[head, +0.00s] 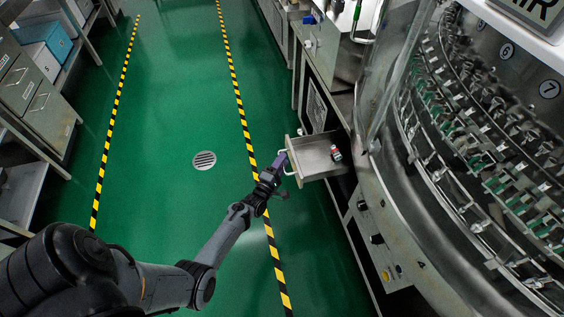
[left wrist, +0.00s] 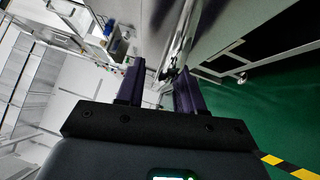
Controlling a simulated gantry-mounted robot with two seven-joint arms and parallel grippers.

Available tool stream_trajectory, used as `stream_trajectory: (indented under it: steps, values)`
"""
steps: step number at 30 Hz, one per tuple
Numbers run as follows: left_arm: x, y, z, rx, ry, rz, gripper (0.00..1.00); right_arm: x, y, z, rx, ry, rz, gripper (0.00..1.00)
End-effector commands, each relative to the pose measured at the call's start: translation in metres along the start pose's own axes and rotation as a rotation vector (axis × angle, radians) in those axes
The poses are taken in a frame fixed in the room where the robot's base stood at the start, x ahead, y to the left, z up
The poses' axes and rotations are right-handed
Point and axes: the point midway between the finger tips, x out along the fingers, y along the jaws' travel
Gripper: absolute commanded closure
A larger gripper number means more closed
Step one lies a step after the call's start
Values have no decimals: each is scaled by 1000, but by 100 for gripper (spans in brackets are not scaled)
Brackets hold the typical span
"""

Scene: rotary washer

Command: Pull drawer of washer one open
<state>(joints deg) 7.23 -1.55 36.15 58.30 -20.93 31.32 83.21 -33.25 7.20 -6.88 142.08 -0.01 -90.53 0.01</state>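The washer drawer (head: 318,158) is a shallow grey metal tray that stands pulled out from the front of the washer (head: 385,225). A small red and white item (head: 336,153) lies in it. A pale handle (head: 287,161) is on its outer front. My left gripper (head: 279,161) is at this handle, its dark purple fingers next to it. In the left wrist view the two fingers (left wrist: 160,88) stand apart, with shiny metal between and beyond them. I see no finger closed on the handle. My right gripper is not in view.
The round washer carousel (head: 480,150) with numbered stations fills the right side. A drain (head: 204,160) and yellow-black floor stripes (head: 240,100) mark the green floor, which is clear left of the drawer. Cabinets (head: 38,95) and shelves line the left.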

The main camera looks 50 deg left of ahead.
Motion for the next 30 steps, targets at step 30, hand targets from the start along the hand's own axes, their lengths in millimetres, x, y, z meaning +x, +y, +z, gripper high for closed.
stream_trajectory:
  steps: [30]
  values:
    - [-106, 0, 0, 0, 0, 0, 63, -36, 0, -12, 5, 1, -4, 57]
